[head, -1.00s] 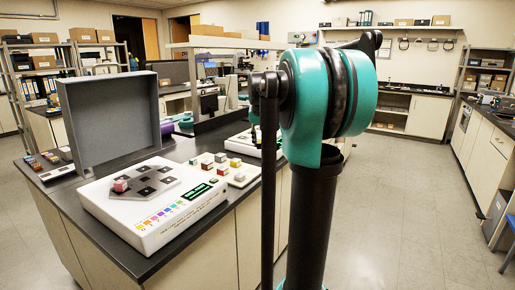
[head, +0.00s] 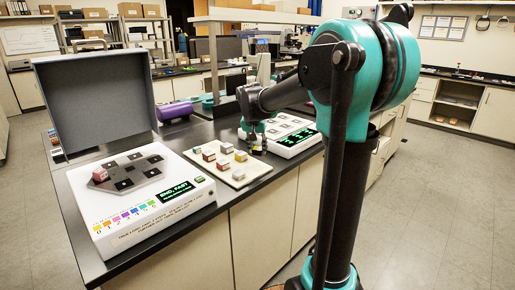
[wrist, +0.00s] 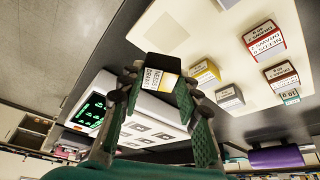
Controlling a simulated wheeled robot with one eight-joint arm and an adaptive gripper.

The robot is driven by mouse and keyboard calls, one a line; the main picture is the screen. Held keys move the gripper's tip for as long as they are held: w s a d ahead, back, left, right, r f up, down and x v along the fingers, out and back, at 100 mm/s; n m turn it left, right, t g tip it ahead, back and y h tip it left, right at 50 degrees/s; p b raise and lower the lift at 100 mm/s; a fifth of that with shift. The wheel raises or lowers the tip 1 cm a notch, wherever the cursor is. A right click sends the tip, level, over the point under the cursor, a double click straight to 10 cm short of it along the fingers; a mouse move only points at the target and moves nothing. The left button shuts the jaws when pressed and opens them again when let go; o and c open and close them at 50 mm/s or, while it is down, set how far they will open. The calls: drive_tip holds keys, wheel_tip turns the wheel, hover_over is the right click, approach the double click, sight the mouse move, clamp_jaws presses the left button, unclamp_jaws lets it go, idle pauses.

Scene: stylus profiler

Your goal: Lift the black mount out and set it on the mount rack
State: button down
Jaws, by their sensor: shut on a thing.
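My gripper (wrist: 160,105) is shut on a small block with a black face and a white label, the black mount (wrist: 163,64). In the head view my gripper (head: 257,142) is small, at the right end of the cream board that looks like the mount rack (head: 240,181). In the wrist view the held mount overlaps the rack's edge, near an empty shaded square on the rack (wrist: 205,28). I cannot tell whether it touches the rack. Several mounts with coloured tops, such as a red one (wrist: 258,42), stand on the rack.
Left of the rack is a white instrument (head: 150,205) with a raised grey lid (head: 95,105), holding a pink-red mount (head: 100,174). A second white unit with a green display (head: 297,139) stands behind my gripper. A purple roll (head: 175,111) lies farther back.

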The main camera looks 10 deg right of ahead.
sight(258, 166)
drive_tip(key=shift+a+f, duration=0.15)
drive_tip(key=shift+f, duration=2.4)
drive_tip(key=shift+f, duration=0.6)
drive_tip(key=c, duration=1)
unclamp_jaws()
drive_tip(key=shift+c, duration=0.3)
drive_tip(key=shift+v, duration=3.55)
drive_tip(key=shift+s, duration=0.1)
